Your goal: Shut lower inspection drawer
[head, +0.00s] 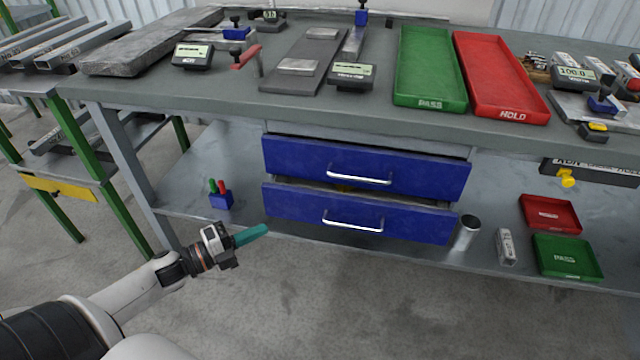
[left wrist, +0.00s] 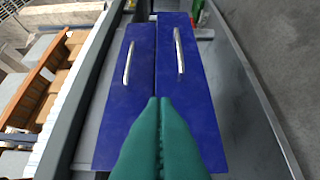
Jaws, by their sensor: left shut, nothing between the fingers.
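The lower inspection drawer (head: 300,212) has a blue front and a silver bar handle. It stands out partly, and a strip of its dark inside shows above its front edge. In the left wrist view, the lower drawer (left wrist: 192,100) is the right-hand blue panel. My left gripper (head: 264,229) has teal fingers pressed together, empty. In the head view its tips are by the drawer front's lower left corner. In the left wrist view the fingertips (left wrist: 160,100) overlap the blue fronts; I cannot tell whether they touch. My right gripper is not in view.
The upper blue drawer (head: 300,160) sits directly above, under the grey worktop (head: 220,107). On the lower shelf, a blue pen holder (head: 221,201) stands left of the drawers and a metal cylinder (head: 466,233) close to their right. The floor in front is clear.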

